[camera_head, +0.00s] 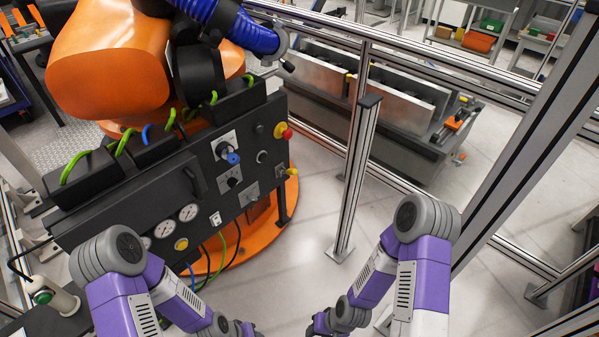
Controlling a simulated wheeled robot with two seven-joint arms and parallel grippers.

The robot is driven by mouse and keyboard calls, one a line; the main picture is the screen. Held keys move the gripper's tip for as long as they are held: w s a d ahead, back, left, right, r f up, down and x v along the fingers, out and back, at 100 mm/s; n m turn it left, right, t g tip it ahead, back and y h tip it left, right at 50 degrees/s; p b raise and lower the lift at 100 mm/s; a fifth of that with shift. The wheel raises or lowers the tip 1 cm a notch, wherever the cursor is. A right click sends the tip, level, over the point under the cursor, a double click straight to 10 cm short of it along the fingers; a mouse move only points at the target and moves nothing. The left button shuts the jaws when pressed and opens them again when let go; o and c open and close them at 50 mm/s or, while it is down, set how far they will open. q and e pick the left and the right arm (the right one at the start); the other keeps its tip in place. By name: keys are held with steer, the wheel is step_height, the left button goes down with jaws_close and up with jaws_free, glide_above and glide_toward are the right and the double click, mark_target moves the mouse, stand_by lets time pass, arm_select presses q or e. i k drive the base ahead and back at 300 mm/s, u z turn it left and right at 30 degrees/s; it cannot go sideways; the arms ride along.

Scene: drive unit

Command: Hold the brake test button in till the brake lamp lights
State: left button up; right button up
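The drive unit's black control panel (212,190) stands at left centre, below an orange robot arm. I cannot tell which is the brake test button or the brake lamp; labels are too small to read. No lamp is clearly glowing. My arms fold down to the bottom edge, in front of the panel and apart from its controls. Both grippers are out of view.
White gauges (188,212) sit low on the panel. Green, blue and black cables hang below it. An aluminium fence post (355,180) stands right of the unit, with rails behind. Grey floor is open at centre.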

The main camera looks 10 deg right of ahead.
mark_target(263, 157)
steer(key=z, duration=0.4)
steer(key=i, duration=1.3)
steer(key=u, duration=0.65)
steer(key=k, duration=1)
steer(key=u, duration=1)
steer(key=i, duration=0.85)
steer(key=z, duration=0.2)
